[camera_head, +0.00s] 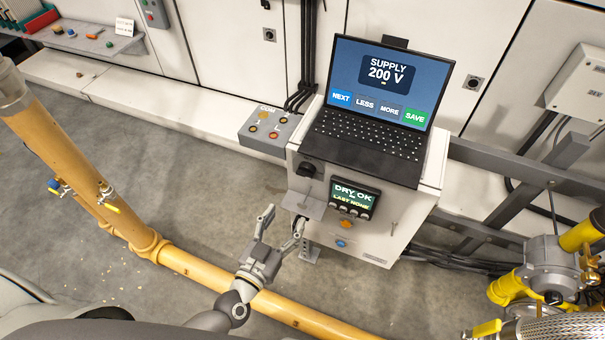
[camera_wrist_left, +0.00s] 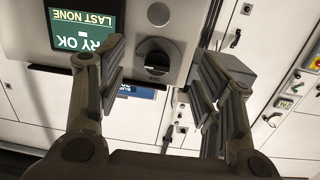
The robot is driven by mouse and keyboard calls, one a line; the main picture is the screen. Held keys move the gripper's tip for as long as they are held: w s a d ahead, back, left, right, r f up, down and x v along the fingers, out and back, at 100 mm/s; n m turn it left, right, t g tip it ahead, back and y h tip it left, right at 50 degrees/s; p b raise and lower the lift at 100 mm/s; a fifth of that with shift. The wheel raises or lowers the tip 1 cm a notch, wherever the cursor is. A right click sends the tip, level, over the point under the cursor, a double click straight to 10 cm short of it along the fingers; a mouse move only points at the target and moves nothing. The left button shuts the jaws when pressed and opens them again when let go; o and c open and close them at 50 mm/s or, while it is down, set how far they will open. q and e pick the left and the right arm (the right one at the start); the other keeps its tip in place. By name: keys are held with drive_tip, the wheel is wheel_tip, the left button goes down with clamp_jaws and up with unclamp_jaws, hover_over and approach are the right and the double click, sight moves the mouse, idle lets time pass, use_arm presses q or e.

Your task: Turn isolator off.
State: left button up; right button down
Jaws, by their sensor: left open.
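The isolator appears to be the black rotary knob (camera_head: 306,170) on the front of the white cabinet (camera_head: 375,240), left of the display. In the left wrist view a black knob (camera_wrist_left: 156,62) on a grey round base shows between the fingers. My left gripper (camera_head: 283,217) is open and empty, in front of the cabinet and lower than the knob in the head view. The left gripper also shows in the wrist view (camera_wrist_left: 162,62), its fingers on either side of the knob, seemingly apart from it. My right gripper is not in view.
A small display (camera_head: 354,197) reads "DRY OK, LAST NONE". A laptop (camera_head: 370,145) showing "SUPPLY 200 V" stands on the cabinet. A grey button box (camera_head: 269,134) is at its left. A yellow pipe (camera_head: 215,279) crosses the floor; yellow pipework (camera_head: 508,290) stands at right.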

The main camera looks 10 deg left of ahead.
sight(303, 176)
use_arm(q)
drive_tip(key=shift+n+t+y, duration=0.3)
drive_tip(key=shift+n+t, duration=0.1)
drive_tip(key=shift+t, duration=0.2)
drive_tip(key=w+r, duration=0.1)
drive_tip(key=w, duration=0.2)
drive_tip(key=w+d+r, duration=0.1)
drive_tip(key=w+r, duration=0.1)
drive_tip(key=w, duration=0.2)
drive_tip(key=w+d+r, duration=0.1)
drive_tip(key=w, duration=0.3)
drive_tip(key=shift+r, duration=0.15)
drive_tip(key=shift+c, duration=0.3)
drive_tip(key=c, duration=1)
